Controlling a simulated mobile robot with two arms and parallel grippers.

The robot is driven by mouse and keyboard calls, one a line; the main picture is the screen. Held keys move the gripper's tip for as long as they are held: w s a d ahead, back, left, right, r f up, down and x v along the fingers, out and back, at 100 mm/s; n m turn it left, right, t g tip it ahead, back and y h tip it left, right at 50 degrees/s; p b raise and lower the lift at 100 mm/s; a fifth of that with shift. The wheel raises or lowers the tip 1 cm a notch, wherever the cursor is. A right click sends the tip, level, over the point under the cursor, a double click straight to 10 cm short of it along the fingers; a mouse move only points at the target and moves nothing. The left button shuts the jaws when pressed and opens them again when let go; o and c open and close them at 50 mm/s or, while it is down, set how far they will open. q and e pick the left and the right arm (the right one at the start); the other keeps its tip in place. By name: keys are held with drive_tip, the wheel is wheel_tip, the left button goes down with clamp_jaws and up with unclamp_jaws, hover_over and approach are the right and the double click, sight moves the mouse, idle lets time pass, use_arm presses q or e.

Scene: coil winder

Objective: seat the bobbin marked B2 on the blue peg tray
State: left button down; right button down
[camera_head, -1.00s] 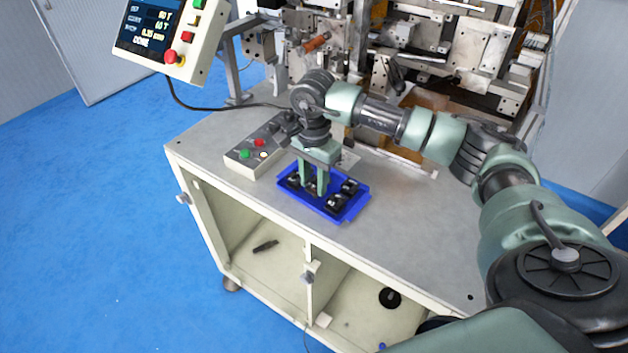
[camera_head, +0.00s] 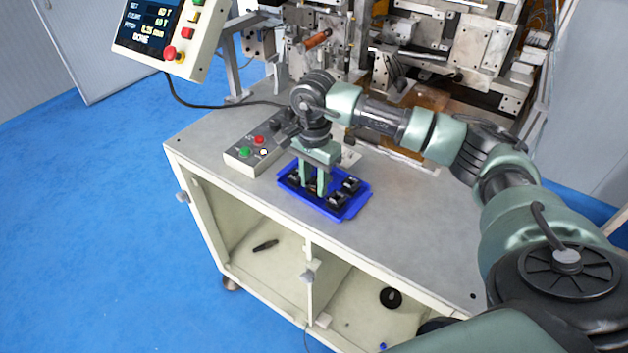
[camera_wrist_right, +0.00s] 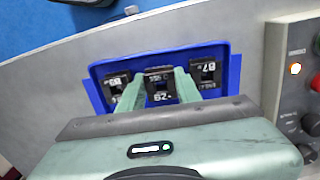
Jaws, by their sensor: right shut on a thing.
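The blue peg tray (camera_head: 364,192) lies on the grey bench top and holds several black bobbins. It also shows in the right wrist view (camera_wrist_right: 236,72). My right gripper (camera_head: 313,188) points down over the tray. In the right wrist view its fingers (camera_wrist_right: 162,84) are on either side of the middle black bobbin (camera_wrist_right: 158,86), shut on it. My left gripper is not in view.
A control box (camera_head: 240,160) with coloured buttons stands left of the tray, close to it. The winding machine (camera_head: 440,50) is behind. A display panel (camera_head: 160,35) hangs at upper left. The bench's front edge is close to the tray. The bench top right of the tray is clear.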

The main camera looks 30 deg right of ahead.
drive_tip(key=shift+f+b, duration=0.35)
drive_tip(key=shift+f, duration=0.2)
drive_tip(key=c, duration=0.9)
unclamp_jaws()
drive_tip(key=shift+r, duration=0.1)
drive_tip(key=shift+r, duration=0.5)
wheel_tip(320, 180, up, 7)
drive_tip(key=b, duration=0.2)
